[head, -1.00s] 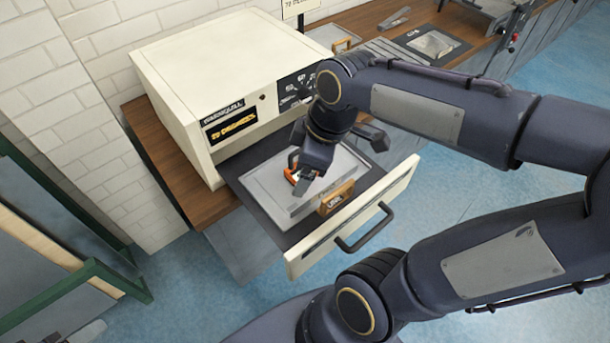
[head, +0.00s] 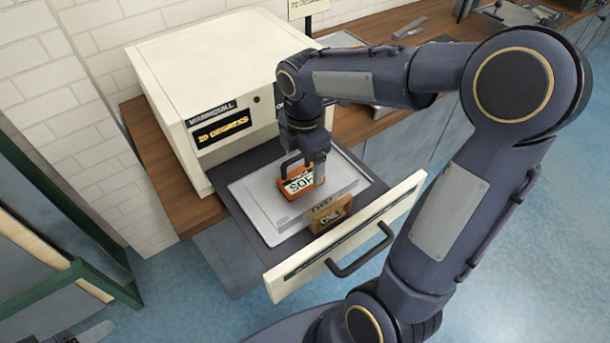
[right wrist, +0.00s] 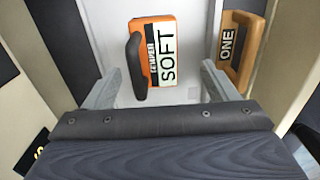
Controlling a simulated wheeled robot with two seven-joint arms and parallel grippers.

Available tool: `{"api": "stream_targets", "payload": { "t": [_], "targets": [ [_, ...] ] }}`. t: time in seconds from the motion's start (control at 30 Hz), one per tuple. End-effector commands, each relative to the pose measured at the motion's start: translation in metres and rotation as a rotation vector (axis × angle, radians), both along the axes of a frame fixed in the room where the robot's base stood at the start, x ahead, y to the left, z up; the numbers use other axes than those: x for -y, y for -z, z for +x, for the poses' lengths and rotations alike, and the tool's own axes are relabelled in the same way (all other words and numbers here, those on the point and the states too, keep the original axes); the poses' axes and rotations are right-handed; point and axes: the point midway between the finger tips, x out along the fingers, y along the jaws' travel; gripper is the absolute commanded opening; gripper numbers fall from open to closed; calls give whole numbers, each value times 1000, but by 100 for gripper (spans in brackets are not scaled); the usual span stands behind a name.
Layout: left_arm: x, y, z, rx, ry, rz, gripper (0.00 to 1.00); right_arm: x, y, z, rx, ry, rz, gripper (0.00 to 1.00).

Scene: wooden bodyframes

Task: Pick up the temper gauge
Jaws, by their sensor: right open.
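The temper gauge (head: 298,184) is an orange block with a black handle and a white label reading "SOFT". It sits on the grey plate in the open drawer. It also shows in the right wrist view (right wrist: 153,58), where the label reads "TEMPER SOFT". My right gripper (head: 306,172) is over the gauge in the head view. In the right wrist view the right gripper (right wrist: 165,82) is open, its two fingers apart on either side of the gauge's near end. Whether the fingers touch it I cannot tell. My left gripper is not in view.
A brown tag marked "ONE" (head: 334,212) stands beside the gauge near the drawer front (head: 345,240); it shows in the wrist view (right wrist: 237,48). The cream cabinet (head: 205,70) rises behind the drawer. The wooden counter (head: 165,175) runs along the wall.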

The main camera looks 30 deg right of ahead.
Motion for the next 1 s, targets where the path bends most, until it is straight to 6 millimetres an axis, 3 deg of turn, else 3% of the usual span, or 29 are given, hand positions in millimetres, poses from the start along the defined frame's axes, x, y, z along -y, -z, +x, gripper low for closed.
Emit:
{"api": "stream_targets", "payload": {
  "t": [0.4,0.7,1.0],
  "targets": [
    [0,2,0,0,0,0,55,-4,56,6,-4,3,1,80],
    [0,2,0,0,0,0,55,-4,61,6,-1,3,1,80],
    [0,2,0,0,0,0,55,-4,60,6,-1,3,1,42]
  ]
}}
